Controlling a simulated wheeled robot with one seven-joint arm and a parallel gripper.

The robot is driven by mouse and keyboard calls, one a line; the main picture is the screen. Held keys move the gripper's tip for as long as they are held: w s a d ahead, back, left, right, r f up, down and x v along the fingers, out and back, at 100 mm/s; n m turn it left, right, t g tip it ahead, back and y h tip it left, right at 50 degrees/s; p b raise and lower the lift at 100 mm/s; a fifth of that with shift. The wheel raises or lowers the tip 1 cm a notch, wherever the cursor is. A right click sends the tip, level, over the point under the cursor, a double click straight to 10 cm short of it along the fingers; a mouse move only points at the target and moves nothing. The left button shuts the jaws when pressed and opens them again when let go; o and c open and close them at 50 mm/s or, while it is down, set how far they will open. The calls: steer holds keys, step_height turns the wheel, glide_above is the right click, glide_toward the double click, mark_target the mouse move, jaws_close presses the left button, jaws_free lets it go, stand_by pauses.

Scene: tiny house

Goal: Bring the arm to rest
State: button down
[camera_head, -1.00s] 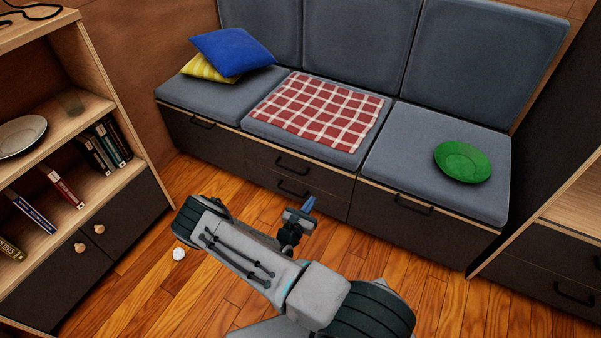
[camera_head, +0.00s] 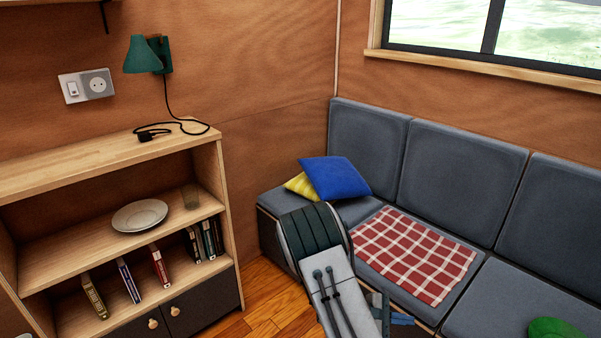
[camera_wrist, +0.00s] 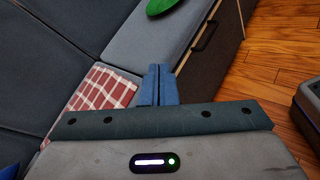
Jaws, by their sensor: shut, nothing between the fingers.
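My arm is folded in front of the sofa in the head view. My gripper (camera_wrist: 158,82) shows in the wrist view with its two blue fingers together and nothing between them. In the head view the gripper (camera_head: 402,319) is low, near the front edge of the sofa's middle seat, partly cut off by the frame's bottom. In the wrist view the fingers point toward the seat edge, with the checked cloth to their left.
A shelf unit (camera_head: 95,165) with books, a plate (camera_head: 140,215) and a glass stands left. Some wooden floor (camera_head: 265,300) is clear.

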steer(key=s+a+r+m+t+y+p, duration=0.1)
steer(key=s+a+r+m+y+p, duration=0.3)
steer(key=r, duration=0.9)
steer(key=s+a+r+m+y+p, duration=0.4)
steer(key=s+r, duration=0.4)
steer(key=r, duration=0.6)
steer(key=s+a+r+m+t+y+p, duration=0.1)
steer(key=s+a+r+m+y+p, duration=0.3)
steer(key=r, duration=0.9)
steer(key=s+y+p, duration=0.2)
steer(key=s+p, duration=0.1)
steer(key=shift+r+m+t+y, duration=0.3)
steer(key=shift+r, duration=0.1)
